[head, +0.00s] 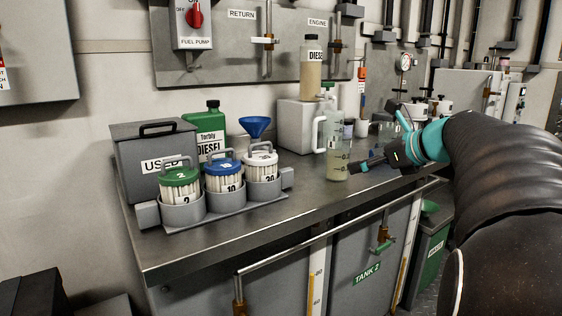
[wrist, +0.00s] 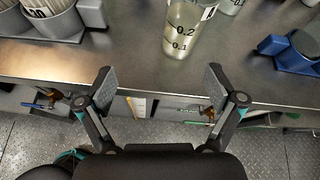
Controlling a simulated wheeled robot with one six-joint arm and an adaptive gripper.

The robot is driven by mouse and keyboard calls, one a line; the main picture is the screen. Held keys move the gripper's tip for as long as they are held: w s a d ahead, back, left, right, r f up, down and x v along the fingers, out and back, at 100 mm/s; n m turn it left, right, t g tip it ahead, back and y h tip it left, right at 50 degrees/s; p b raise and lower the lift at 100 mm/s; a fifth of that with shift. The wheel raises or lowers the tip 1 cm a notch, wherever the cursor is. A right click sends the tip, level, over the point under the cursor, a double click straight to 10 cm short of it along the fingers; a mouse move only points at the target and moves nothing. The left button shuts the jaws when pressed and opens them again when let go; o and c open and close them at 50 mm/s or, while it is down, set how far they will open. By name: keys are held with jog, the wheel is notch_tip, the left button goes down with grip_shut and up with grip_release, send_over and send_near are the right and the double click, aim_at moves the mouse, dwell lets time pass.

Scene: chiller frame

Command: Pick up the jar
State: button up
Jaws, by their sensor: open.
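A clear jar-like jug (head: 336,150) with a side handle and pale yellowish liquid stands upright on the metal bench, near its front edge. It shows in the wrist view (wrist: 187,35) with 0.2 and 0.1 marks, beyond my fingertips and right of centre; its top is cut off. A second clear jar (head: 311,72) with a dark lid and DIESEL label stands on a white box. I cannot tell which is the task's jar. My gripper (head: 374,138) is open and empty, right of the jug and apart from it. Both fingers show in the wrist view (wrist: 160,76).
A grey rack (head: 222,205) with several lidded filter canisters, a USED box (head: 152,158), a green DIESEL can (head: 206,128) and a blue funnel (head: 255,126) stand to the left. A blue holder (wrist: 290,48) is right of the jug. A rail (head: 330,233) runs along the bench front.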

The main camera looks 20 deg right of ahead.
aim_at(346, 157)
jog(key=w, duration=0.2)
jog(key=w+f+m, duration=0.1)
jog(key=w, duration=0.2)
jog(key=w+m+t, duration=0.1)
jog(key=w, duration=0.1)
jog(key=shift+w+d+f, duration=0.2)
jog(key=shift+w+d, duration=0.1)
jog(key=shift+d, duration=0.1)
jog(key=shift+f+b+x, duration=0.15)
jog(key=shift+b+x, duration=0.1)
jog(key=shift+x, duration=1.25)
jog(key=shift+f+b+x, duration=0.1)
jog(key=shift+b+x, duration=0.1)
jog(key=shift+x, duration=1.35)
jog(key=shift+s, duration=0.15)
jog(key=c, duration=1.3)
jog(key=shift+c, duration=0.6)
jog(key=shift+r, duration=0.1)
